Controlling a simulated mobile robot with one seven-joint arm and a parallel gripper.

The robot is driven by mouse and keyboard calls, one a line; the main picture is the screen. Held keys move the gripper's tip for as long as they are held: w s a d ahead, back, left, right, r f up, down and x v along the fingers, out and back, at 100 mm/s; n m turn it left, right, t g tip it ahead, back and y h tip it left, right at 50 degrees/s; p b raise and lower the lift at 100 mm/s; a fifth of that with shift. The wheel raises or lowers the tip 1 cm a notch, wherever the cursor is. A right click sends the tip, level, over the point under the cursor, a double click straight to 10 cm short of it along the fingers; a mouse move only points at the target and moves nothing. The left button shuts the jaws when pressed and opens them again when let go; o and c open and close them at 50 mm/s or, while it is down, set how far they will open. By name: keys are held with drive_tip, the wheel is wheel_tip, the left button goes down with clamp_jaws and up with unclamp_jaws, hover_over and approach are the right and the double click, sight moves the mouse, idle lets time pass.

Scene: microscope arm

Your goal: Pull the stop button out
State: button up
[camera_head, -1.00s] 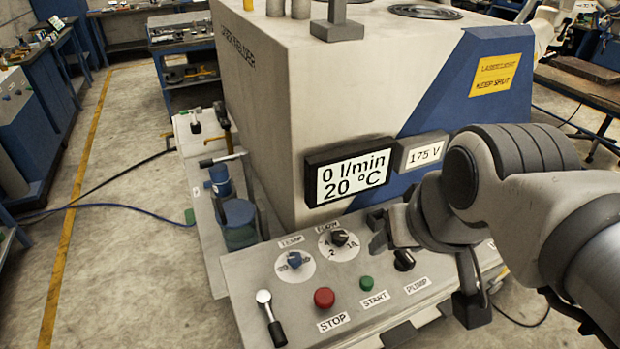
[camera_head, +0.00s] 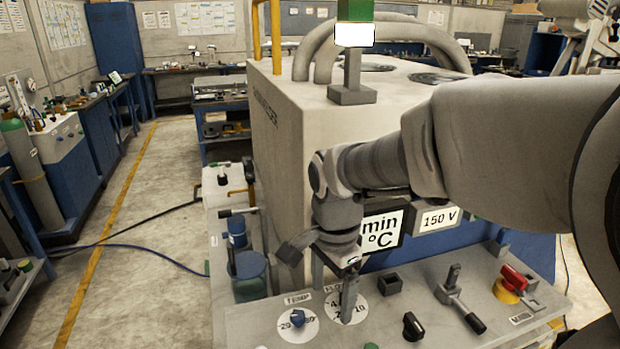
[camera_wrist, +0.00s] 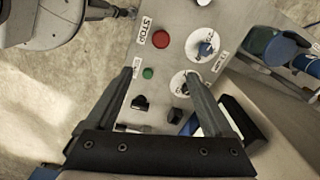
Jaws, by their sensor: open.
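The red stop button (camera_wrist: 161,39) shows in the wrist view, on the grey control panel (camera_wrist: 178,20) beside a STOP label. It is below the picture in the head view. My gripper (camera_wrist: 160,73) is open, its two fingers spread apart with nothing between them. In the wrist view the stop button appears beyond the fingertips, and the green start button (camera_wrist: 148,73) lies in the gap between them. In the head view my gripper (camera_head: 348,295) hangs over the flow dial (camera_head: 345,305). I cannot tell whether it touches the panel.
A blue-knobbed temperature dial (camera_head: 297,319), a black pump knob (camera_head: 412,326), a lever (camera_head: 459,300) and a red-and-yellow switch (camera_head: 509,284) stand on the panel. The machine's display (camera_head: 381,231) rises behind them, partly hidden by my arm. Open floor (camera_head: 170,290) lies left.

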drive_tip(key=shift+m, duration=0.4)
drive_tip(key=f, duration=0.6)
drive_tip(key=f+b, duration=0.1)
drive_tip(key=f, duration=1.1)
drive_tip(key=shift+w+a+f+b, duration=0.2)
drive_tip(key=shift+a+f+b, duration=0.1)
drive_tip(key=shift+a+b, duration=0.1)
drive_tip(key=shift+c, duration=0.4)
clamp_jaws()
